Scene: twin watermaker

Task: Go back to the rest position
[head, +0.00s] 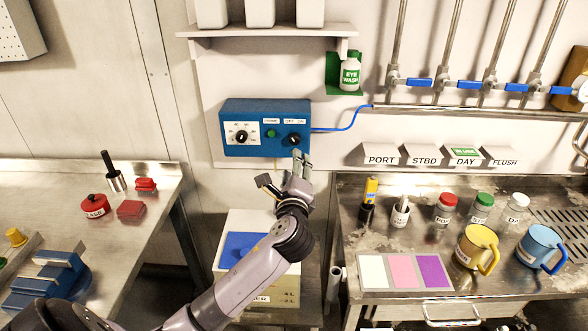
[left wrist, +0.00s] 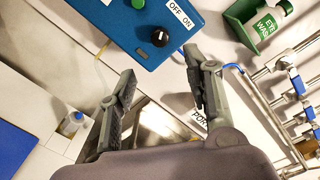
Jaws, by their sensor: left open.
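My left gripper (head: 283,178) is raised in front of the blue control box (head: 240,118) on the wall. In the left wrist view its two fingers (left wrist: 163,95) are spread apart with nothing between them. The box's black OFF/ON knob (left wrist: 159,38) is just beyond the fingers, and I see no contact with it in that view. In the head view the knob (head: 293,139) is right above a fingertip; whether they touch there I cannot tell. My right gripper is in neither view.
The right bench holds a yellow mug (head: 475,245), a blue mug (head: 540,245) and several small jars. Valve pipes (head: 440,80) run above it. The left bench (head: 60,185) carries red items. A white box with a blue top (head: 243,246) stands below my left arm.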

